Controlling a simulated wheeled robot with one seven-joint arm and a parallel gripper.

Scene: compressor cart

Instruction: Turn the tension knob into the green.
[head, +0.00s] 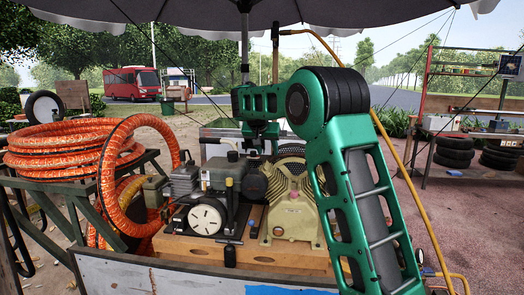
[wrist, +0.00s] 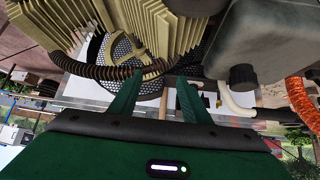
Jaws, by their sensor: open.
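The compressor cart (head: 170,281) carries an engine (head: 216,186) with a white pull-start disc and a beige finned compressor pump (head: 296,213). I cannot tell for certain which part is the tension knob, and no green band is readable. A dark rounded cap (wrist: 243,75) shows at the upper right in the wrist view. My gripper (wrist: 156,84) is open there, its two green fingers apart with nothing between them. The fingers point toward a ribbed dark hose (wrist: 120,72) and the pump's beige fins (wrist: 170,28). In the head view my arm reaches over to the machine's far side, and the fingertips are hidden.
Coiled orange hose (head: 60,143) sits on a rack at the left, and another orange loop hangs close to the engine. A yellow hose (head: 395,150) runs down at the right. An umbrella pole (head: 245,50) stands behind. Tyres (head: 453,152) are stacked at the far right.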

